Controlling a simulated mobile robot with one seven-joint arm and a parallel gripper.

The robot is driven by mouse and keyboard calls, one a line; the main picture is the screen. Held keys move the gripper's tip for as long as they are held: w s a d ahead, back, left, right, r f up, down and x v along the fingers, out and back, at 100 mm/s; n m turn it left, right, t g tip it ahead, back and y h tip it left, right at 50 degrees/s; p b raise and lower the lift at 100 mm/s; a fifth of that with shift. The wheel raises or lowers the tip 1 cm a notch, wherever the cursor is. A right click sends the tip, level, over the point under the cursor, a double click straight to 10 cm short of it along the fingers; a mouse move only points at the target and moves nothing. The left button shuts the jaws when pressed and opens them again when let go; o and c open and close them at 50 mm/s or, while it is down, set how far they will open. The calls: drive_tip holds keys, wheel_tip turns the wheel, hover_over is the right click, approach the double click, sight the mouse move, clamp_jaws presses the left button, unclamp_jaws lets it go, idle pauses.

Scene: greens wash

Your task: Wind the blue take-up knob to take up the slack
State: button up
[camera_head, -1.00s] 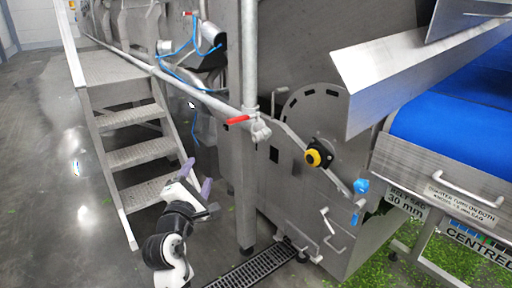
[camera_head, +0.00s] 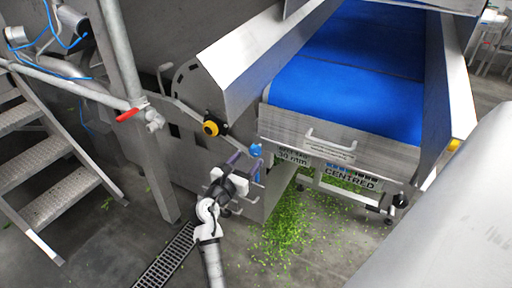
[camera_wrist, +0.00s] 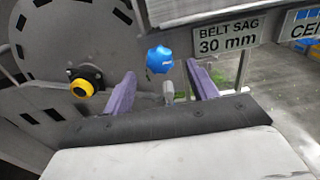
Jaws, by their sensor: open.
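The blue take-up knob (camera_head: 256,150) sits at the lower left corner of the conveyor's frame, on the grey steel side. In the wrist view the knob (camera_wrist: 159,60) shows between and beyond my two purple fingers, with a grey metal stem below it. My gripper (camera_head: 246,162) is open and empty, and points toward the knob. In the wrist view the gap between my fingertips (camera_wrist: 160,75) lies just below the knob. I see no contact with it. The blue belt (camera_head: 345,75) lies above and to the right. A sign (camera_wrist: 229,35) reads "BELT SAG 30 mm".
A yellow and black button (camera_head: 211,128) is left of the knob. A steel handle (camera_head: 330,139) is on the conveyor's end panel. A post with a red-handled valve (camera_head: 128,115), steps (camera_head: 45,205) and a floor drain (camera_head: 165,257) are to the left. Green scraps (camera_head: 285,225) litter the floor.

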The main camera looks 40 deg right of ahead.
sight(253, 153)
drive_tip(key=x, duration=0.7)
drive_tip(key=shift+p, duration=0.35)
drive_tip(key=shift+a, duration=0.1)
drive_tip(key=c, duration=1)
drive_tip(key=shift+m, duration=0.3)
